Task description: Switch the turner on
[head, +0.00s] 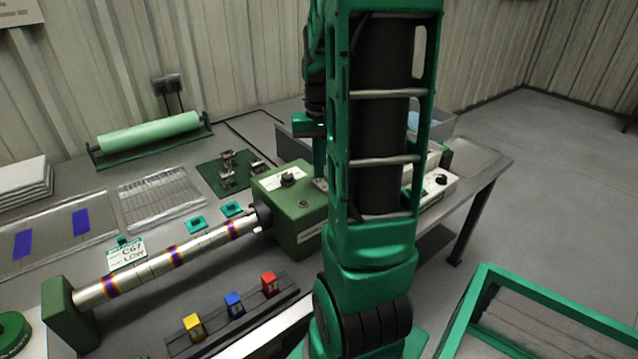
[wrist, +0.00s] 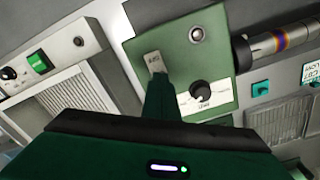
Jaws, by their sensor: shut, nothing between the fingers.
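The turner is a green box (head: 292,222) on the bench, with a banded metal shaft (head: 172,256) running out to its left. In the wrist view the box's top (wrist: 212,65) shows a black dial (wrist: 201,92) on a white label, a round metal fitting (wrist: 196,34) and a small grey switch plate (wrist: 155,60). My gripper (wrist: 158,80) is shut and empty, its tip over or against the near edge of that plate. The switch lever is not visible, and I cannot tell whether the fingers touch it. In the head view my arm hides the box's right side.
A pale control box (wrist: 62,65) with a green switch (wrist: 39,62) stands beside the turner. Red (head: 269,284), blue (head: 234,304) and yellow (head: 194,326) blocks sit on a dark rail in front. A green-framed cart (head: 560,315) stands at the lower right.

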